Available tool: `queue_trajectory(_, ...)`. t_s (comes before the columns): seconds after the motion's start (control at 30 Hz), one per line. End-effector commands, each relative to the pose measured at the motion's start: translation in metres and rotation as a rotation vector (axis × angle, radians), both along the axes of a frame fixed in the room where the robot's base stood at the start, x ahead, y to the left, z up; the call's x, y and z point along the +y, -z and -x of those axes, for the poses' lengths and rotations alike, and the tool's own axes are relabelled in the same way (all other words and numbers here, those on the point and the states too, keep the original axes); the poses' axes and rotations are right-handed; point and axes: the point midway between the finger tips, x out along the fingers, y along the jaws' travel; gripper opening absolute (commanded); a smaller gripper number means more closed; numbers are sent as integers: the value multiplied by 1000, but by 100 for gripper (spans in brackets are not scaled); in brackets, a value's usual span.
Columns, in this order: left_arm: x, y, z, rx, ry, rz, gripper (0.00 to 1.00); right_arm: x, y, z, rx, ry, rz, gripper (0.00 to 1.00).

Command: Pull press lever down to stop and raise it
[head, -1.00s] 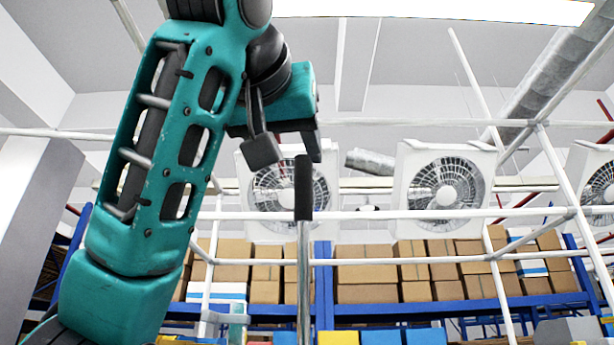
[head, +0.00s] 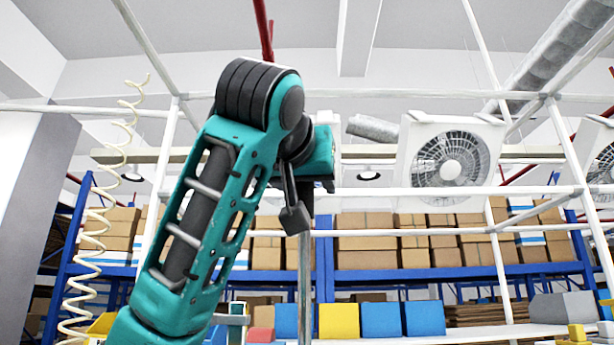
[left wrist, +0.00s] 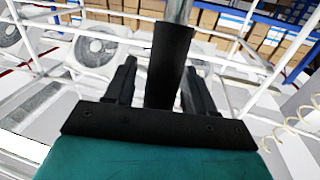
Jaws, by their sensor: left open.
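The press lever shows in the head view as an upright metal rod (head: 305,285); its black grip is mostly hidden behind my left gripper (head: 300,212). In the left wrist view the black grip (left wrist: 169,65) stands between the two dark fingers of my left gripper, with the metal rod (left wrist: 180,12) running on beyond it. The fingers are open, one on each side of the grip, and gaps show between them and it. My right gripper is in neither view.
A white pipe frame (head: 420,233) crosses behind the lever. Behind it stand blue shelves (head: 450,275) with cardboard boxes (head: 370,225). Yellow and blue bins (head: 380,319) line the lower edge. A coiled cream hose (head: 95,215) hangs at left, and a fan (head: 450,160) is at right.

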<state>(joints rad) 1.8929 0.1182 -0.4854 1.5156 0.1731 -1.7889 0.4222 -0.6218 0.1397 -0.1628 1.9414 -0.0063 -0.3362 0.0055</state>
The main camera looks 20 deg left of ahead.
Motion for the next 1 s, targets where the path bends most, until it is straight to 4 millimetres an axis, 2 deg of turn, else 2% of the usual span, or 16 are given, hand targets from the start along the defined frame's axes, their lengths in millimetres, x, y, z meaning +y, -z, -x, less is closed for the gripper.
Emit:
queue_trajectory(0.13,0,0,0,0,0,0,54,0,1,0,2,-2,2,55)
queue_trajectory(0.7,0,0,1,0,0,0,0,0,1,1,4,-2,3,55)
queue_trajectory(1.0,0,0,1,-1,0,0,0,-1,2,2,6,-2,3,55)
